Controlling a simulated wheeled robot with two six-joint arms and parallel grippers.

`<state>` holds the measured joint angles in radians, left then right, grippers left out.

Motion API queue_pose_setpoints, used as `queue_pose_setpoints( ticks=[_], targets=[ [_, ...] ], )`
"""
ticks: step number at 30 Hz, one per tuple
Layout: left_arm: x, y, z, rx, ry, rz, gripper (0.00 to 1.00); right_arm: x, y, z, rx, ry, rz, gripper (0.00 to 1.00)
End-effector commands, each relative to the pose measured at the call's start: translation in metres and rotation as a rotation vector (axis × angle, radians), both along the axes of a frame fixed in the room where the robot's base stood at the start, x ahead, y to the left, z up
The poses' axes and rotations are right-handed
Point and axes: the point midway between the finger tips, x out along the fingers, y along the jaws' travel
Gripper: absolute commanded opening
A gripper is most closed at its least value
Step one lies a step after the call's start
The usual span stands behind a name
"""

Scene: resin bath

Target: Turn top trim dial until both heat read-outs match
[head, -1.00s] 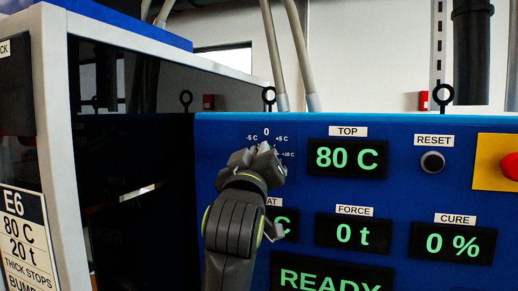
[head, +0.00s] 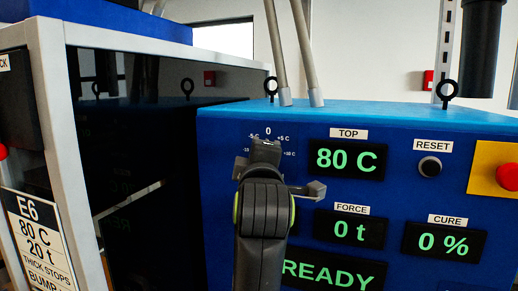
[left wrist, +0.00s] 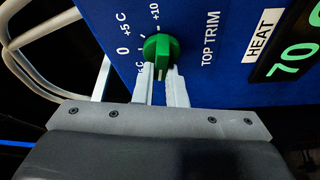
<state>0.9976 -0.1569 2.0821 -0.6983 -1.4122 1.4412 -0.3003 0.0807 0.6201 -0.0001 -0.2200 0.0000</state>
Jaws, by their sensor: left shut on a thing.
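My left gripper (head: 265,148) reaches up to the top trim dial's scale on the blue panel (head: 400,190). In the left wrist view the fingers (left wrist: 163,72) are shut on the green dial (left wrist: 160,48), next to the TOP TRIM label (left wrist: 210,46). The dial's exact setting is unclear. The TOP read-out (head: 347,158) shows 80 C. In the head view my gripper and arm hide the dial and HEAT read-out. My right gripper is not in view.
Right of the dial are the RESET button (head: 429,167), a red knob on a yellow plate (head: 507,175), the FORCE read-out (head: 350,230) at 0 t and the CURE read-out (head: 444,241) at 0 %. A white-framed cabinet (head: 60,120) stands at left.

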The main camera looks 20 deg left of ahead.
Motion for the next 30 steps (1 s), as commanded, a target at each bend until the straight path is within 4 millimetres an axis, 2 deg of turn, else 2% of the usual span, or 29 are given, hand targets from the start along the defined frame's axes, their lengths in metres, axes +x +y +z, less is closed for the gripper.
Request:
queue_pose_setpoints(
  ticks=[12, 30],
  targets=[
    [-0.0001, 0.0000, -0.0014, -0.211, 0.007, -0.001, 0.00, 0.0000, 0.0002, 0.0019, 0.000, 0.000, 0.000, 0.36],
    [0.0001, -0.0001, -0.0023, -0.248, 0.010, 0.000, 0.00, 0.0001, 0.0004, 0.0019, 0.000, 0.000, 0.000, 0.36]
  ],
)
